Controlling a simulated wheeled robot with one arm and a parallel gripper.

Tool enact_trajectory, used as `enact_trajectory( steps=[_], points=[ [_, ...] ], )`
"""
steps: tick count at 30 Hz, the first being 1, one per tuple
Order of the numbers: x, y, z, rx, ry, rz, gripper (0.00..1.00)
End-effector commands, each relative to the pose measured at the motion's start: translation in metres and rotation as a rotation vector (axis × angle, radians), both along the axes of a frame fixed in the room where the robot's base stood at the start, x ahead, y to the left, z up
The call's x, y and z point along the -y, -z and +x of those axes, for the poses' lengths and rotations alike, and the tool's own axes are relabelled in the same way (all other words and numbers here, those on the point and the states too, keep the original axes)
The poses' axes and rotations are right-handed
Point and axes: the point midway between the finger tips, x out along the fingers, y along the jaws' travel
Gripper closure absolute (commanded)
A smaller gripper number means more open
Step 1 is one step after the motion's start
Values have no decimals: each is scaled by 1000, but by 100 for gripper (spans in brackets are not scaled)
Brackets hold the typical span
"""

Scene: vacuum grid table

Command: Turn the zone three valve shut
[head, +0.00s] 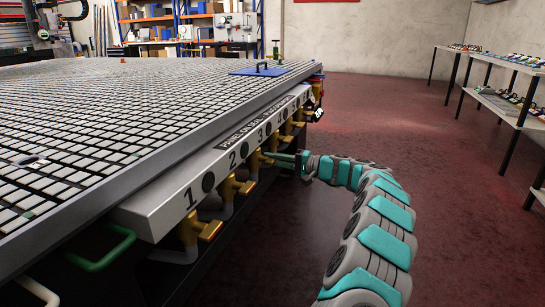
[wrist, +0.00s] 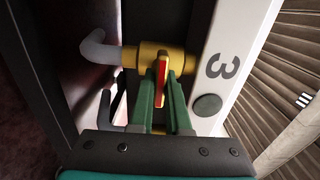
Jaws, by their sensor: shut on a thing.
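The zone three valve has a brass body (wrist: 148,56) on a grey pipe, beside the printed 3 in the wrist view. Its handle (wrist: 162,75), with a red face and yellow edge, stands between the green fingers of my gripper (wrist: 163,92). My gripper is shut on this handle, with one finger on each side. In the head view the brass valve (head: 255,160) shows small under the number 3, and my gripper (head: 270,156) reaches it from the right. The fingers hide part of the handle.
The vacuum grid table (head: 120,110) fills the left. Valve one (head: 195,230) and valve two (head: 232,187) stick out nearer me under the numbered rail (head: 150,210); more valves lie beyond. A green handle (head: 103,250) juts out nearby. The red floor (head: 430,200) at right is open.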

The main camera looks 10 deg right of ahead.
Motion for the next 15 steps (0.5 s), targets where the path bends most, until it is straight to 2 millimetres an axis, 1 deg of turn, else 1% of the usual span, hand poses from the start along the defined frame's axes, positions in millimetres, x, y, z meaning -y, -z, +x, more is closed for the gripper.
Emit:
enact_trajectory(
  steps=[1,15],
  points=[
    [2,-3,1,-7,6,6,100],
    [2,-1,1,-28,7,20,100]
  ],
)
